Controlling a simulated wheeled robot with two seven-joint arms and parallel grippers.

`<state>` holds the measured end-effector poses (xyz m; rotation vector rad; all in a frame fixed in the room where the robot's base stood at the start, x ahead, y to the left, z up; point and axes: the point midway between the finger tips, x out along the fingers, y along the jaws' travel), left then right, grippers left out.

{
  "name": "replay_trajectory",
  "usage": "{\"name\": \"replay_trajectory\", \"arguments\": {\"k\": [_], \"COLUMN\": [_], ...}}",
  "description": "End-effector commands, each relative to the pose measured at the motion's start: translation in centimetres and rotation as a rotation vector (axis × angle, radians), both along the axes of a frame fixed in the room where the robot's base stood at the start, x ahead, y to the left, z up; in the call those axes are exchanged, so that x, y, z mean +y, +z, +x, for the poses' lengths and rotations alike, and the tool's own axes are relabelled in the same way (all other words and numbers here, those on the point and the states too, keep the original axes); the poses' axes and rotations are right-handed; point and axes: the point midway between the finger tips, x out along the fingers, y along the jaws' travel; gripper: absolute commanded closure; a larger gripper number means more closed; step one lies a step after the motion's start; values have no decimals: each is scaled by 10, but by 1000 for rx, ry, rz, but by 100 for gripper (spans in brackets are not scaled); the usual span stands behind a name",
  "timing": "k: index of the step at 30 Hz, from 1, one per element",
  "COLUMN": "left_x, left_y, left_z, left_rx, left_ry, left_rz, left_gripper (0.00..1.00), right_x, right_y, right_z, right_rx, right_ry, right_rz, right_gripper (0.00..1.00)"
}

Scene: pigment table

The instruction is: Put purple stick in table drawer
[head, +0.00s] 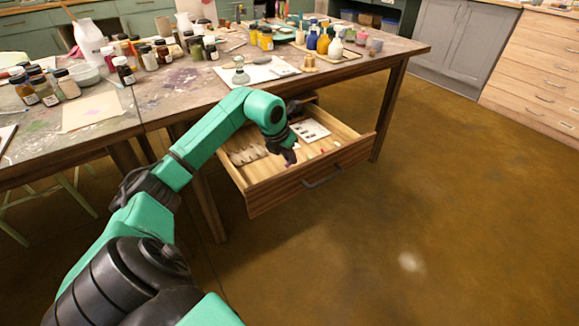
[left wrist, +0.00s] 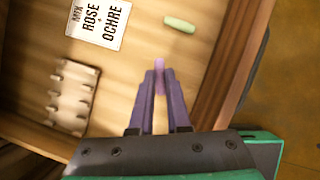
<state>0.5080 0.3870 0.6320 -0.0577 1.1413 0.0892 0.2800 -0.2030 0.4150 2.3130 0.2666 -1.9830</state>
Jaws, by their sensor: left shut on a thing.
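The table drawer (head: 258,201) is pulled open under the front edge of the worktable (head: 150,118). My left gripper (head: 290,157) reaches into the space over the drawer. In the left wrist view my left gripper (left wrist: 160,72) is shut on the purple stick (left wrist: 159,64), whose tip shows between the fingertips. The stick is over the drawer's wooden floor; whether it touches the floor I cannot tell. My right gripper is not in view.
In the drawer lie a card reading "MIX ROSE + OCHRE" (left wrist: 98,20), a pale green stick (left wrist: 179,24) and a light notched holder (left wrist: 73,97). Pigment jars (head: 150,57) crowd the tabletop. Floor right of the drawer is clear.

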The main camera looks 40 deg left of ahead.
Motion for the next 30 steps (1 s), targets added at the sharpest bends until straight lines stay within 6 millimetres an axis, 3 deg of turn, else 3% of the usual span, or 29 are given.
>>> {"name": "replay_trajectory", "arguments": {"k": [1, 4, 15, 16, 18, 30], "left_x": [-1, -1, 0, 0, 0, 0], "left_y": [-14, -27, -30, -30, -29, -25], "left_z": [-1, 0, 0, 0, 0, 0], "left_rx": [5, 3, 2, 2, 2, 1], "left_ry": [-1, -1, -1, -1, -1, 0], "left_rz": [-2, -2, 0, 0, 0, -1], "left_gripper": [100, 100, 100, 81, 55, 55], "right_x": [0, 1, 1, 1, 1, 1], "right_y": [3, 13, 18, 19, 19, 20], "right_z": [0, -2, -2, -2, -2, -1], "right_rx": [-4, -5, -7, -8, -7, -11], "right_ry": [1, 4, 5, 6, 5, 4], "right_rz": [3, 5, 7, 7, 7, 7], "right_gripper": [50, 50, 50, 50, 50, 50]}}
